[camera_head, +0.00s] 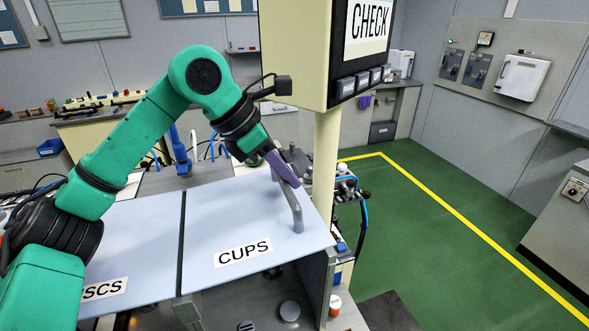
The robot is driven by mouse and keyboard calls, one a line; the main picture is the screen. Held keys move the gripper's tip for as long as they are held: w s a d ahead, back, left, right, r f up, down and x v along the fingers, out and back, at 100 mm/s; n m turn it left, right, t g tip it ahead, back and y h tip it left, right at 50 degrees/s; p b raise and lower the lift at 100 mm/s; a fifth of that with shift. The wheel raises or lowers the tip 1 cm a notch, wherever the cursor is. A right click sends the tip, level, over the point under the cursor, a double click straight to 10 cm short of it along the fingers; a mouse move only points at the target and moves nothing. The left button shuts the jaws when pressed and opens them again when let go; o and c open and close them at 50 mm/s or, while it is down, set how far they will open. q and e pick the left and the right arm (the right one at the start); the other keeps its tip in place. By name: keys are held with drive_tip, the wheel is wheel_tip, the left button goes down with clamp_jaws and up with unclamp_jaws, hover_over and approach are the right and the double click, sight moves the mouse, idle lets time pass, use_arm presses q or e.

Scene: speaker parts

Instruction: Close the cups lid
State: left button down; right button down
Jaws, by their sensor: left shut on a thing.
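The cups lid (225,215) is a pale blue-grey panel with a white label reading CUPS. A grey bar handle (294,208) stands at its right side. My left gripper (284,170), with purple fingers, reaches in from the upper left and is shut on the upper part of this handle. Below the lid's front edge a grey compartment (262,300) shows, with round grey parts (290,311) inside. How far the lid stands from its closed position is hard to tell. My right gripper is out of view.
A similar lid (130,235), its label partly cut off, lies to the left across a narrow dark gap. A cream post (326,150) carrying a CHECK panel (366,28) stands close to the right of the handle. Green floor (430,240) is open further right.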

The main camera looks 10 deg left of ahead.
use_arm(q)
drive_tip(key=shift+a+f, duration=0.1)
drive_tip(key=shift+a, duration=0.05)
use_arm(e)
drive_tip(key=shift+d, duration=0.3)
